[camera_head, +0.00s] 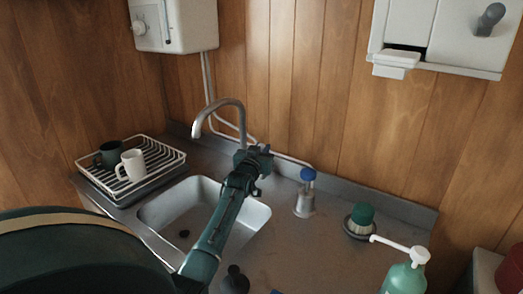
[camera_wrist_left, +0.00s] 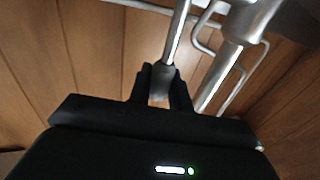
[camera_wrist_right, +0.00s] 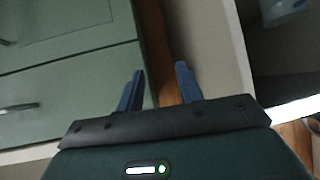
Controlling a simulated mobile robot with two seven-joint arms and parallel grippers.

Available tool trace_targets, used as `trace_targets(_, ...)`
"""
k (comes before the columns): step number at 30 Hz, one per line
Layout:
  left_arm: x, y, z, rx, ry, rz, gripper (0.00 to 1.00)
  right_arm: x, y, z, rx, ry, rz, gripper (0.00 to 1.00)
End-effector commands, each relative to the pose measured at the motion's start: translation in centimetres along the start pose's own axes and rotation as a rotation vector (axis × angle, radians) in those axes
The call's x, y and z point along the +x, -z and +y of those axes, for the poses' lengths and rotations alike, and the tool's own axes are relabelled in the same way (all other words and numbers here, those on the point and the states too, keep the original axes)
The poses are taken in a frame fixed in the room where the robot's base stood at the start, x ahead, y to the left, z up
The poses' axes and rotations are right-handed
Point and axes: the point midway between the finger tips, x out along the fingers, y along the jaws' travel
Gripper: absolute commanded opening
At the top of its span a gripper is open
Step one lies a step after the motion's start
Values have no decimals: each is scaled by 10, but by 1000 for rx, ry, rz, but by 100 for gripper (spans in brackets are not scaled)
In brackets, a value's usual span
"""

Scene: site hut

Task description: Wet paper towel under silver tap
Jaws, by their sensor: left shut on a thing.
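The silver tap (camera_head: 241,112) stands at the back of the sink (camera_head: 256,219), its curved spout over the basin. My left gripper (camera_head: 260,157) is at the tap's base. In the left wrist view its fingers (camera_wrist_left: 161,80) are shut on a thin silver rod (camera_wrist_left: 176,42), which looks like the tap's lever, beside the thicker tap pipe (camera_wrist_left: 246,22). No water shows at the spout. My right gripper (camera_wrist_right: 159,76) is open and empty, seen only in the right wrist view. A white piece (camera_head: 396,62) sticks out below the wall dispenser (camera_head: 446,36); I cannot tell whether it is paper towel.
A white dish rack (camera_head: 165,176) with a dark mug (camera_head: 108,154) and a white mug (camera_head: 131,165) is left of the sink. A blue-topped dispenser (camera_head: 304,202), a green-topped brush (camera_head: 360,219) and a green pump bottle (camera_head: 404,274) stand right. Green drawers (camera_wrist_right: 70,85) are near my right gripper.

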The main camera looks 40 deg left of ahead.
Motion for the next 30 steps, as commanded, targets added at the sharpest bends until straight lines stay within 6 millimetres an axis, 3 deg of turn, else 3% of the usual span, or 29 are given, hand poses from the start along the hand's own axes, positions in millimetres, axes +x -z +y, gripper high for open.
trace_targets(6,-9,-7,-3,-29,0,88,0,11,-10,-2,-2,9,17,36)
trace_targets(12,-12,-1,-4,-43,1,128,0,8,6,-7,-13,24,54,36)
trace_targets(17,-12,-1,-4,-42,1,126,0,8,8,-6,-15,24,57,36)
trace_targets(18,-12,-1,-4,-42,1,126,21,8,8,-6,-15,23,57,36)
trace_targets(25,-12,-1,-4,-42,0,126,40,9,5,-6,-15,22,52,36)
trace_targets(30,-12,-1,-4,-41,0,126,40,9,5,-5,-16,21,50,36)
